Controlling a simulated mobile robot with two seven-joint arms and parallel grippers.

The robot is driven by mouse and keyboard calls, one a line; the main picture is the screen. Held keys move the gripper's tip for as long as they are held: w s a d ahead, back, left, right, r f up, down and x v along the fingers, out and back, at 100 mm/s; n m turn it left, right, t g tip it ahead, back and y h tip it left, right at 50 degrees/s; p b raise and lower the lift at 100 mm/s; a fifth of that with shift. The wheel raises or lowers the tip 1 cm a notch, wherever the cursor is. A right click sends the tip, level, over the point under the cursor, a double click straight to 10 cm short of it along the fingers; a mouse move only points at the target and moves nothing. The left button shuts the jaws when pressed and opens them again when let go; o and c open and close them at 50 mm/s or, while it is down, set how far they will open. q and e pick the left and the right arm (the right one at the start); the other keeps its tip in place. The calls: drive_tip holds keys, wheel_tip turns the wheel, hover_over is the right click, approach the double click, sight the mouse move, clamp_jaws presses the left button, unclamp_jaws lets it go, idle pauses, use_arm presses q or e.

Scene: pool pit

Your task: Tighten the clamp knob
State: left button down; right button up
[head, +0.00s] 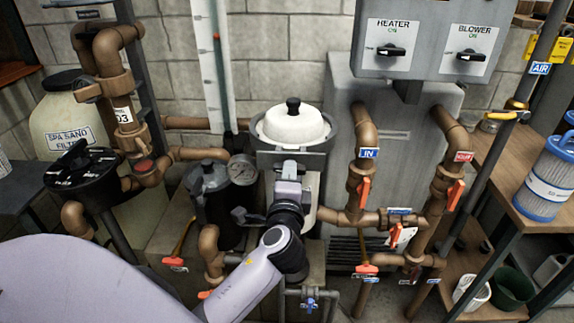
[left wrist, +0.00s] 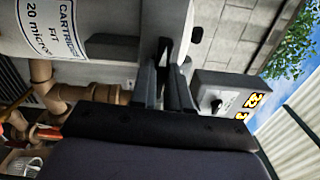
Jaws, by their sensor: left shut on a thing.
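The filter housing with a white domed lid (head: 292,125) stands at the middle of the head view. A dark grey clamp band (head: 266,148) runs around it under the lid. My left gripper (head: 289,170) is at the front of the housing, just below the band. It is shut on the clamp knob, which is mostly hidden by the fingers. In the left wrist view my gripper's fingers (left wrist: 168,82) are close together against the pale housing (left wrist: 115,18), with a dark part between them. My right gripper is not in view.
A pressure gauge (head: 242,169) and a black pump pot (head: 210,190) stand close to the left. Brown pipes with orange-handled valves (head: 364,190) stand close to the right. A grey heater and blower switch box (head: 430,45) hangs at upper right.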

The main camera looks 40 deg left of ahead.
use_arm(q)
drive_tip(key=m, duration=1.8)
drive_tip(key=c, duration=1)
unclamp_jaws()
drive_tip(key=v, duration=0.7)
